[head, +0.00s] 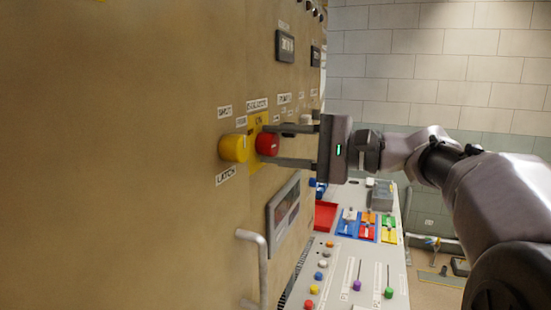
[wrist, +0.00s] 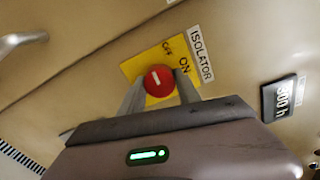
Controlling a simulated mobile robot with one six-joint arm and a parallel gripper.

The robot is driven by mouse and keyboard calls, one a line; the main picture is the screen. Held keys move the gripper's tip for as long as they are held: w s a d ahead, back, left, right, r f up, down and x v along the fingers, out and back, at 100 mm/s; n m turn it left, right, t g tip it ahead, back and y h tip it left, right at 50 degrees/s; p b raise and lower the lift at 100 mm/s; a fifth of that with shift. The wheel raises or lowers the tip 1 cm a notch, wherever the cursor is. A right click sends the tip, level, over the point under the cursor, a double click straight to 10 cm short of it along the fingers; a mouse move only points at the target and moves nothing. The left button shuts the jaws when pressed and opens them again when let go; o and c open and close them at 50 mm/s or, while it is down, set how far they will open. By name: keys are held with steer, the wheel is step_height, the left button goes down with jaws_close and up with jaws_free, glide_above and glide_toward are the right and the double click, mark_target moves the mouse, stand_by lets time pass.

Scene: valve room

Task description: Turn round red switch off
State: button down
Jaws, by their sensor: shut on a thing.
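The round red switch (head: 267,144) sits on a yellow plate on the tan cabinet front. In the wrist view the red switch (wrist: 158,81) has a short white mark on its face. OFF and ON are printed on its yellow plate (wrist: 133,67), beside an ISOLATOR label (wrist: 201,53). I cannot tell which word the mark points to. My gripper (head: 264,146) reaches in from the right, one finger above and one below the switch. In the wrist view my gripper (wrist: 158,88) is shut on the switch, with a finger at each side.
A yellow knob (head: 233,148) is close left of the red switch. A framed screen (head: 284,207) and a metal handle (head: 254,255) are below. A console (head: 340,275) with coloured buttons and sliders stands beneath my arm. A small display (wrist: 284,97) is on the cabinet.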

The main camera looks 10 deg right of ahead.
steer(key=shift+n+b, duration=0.35)
steer(key=shift+n, duration=0.05)
steer(key=c, duration=0.9)
jaws_free()
steer(key=shift+o, duration=0.2)
steer(key=p+v, duration=0.1)
steer(key=v, duration=1.6)
steer(key=shift+s+d, duration=0.15)
